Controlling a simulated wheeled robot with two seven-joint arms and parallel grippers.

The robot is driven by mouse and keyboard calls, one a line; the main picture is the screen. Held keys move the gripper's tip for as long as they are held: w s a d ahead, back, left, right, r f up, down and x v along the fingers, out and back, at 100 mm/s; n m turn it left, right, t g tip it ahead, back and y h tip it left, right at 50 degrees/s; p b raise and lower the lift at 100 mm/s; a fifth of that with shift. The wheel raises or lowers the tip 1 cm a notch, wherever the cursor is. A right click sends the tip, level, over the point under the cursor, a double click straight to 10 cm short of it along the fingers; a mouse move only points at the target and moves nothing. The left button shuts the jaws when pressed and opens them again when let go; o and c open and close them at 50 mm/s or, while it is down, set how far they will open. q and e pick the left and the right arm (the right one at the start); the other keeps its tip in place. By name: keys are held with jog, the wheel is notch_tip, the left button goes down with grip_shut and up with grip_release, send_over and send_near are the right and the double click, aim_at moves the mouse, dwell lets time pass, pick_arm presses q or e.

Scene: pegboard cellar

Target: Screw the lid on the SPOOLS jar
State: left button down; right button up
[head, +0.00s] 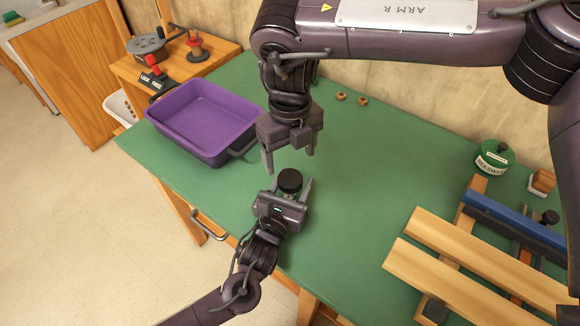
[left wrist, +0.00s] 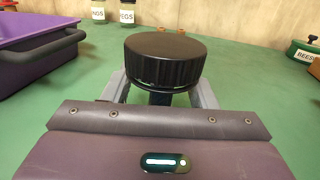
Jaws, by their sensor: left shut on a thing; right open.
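A round black lid (head: 289,181) with a ridged side is at my left gripper (head: 290,190), over the green table. In the left wrist view the lid (left wrist: 165,55) looks level above the gripper's grey fingers. My left gripper is shut on what looks like a clear jar (left wrist: 160,97) with dark contents, just under the lid. The jar is mostly hidden and no SPOOLS label shows. I cannot tell whether the lid is threaded on. My right gripper (head: 288,165) is open and empty, pointing down just above and behind the lid.
A purple bin (head: 203,122) stands at left on the green table (head: 372,170). Wooden boards (head: 480,268) and a green BEESWAX container (head: 493,158) are at right. Two small brown pieces (head: 351,98) lie behind. Two labelled jars (left wrist: 112,12) stand at the back. The table's middle is clear.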

notch_tip(320, 180, up, 5)
jog(key=shift+r, duration=0.1)
dwell(0.3)
pick_arm(q)
jog(key=shift+c, duration=2.4)
grip_release()
jog(key=shift+s, duration=0.1)
jog(key=v, duration=0.7)
jog(key=shift+s+a, duration=0.1)
jog(key=shift+s, duration=0.15)
pick_arm(e)
jog(key=shift+f, duration=0.25)
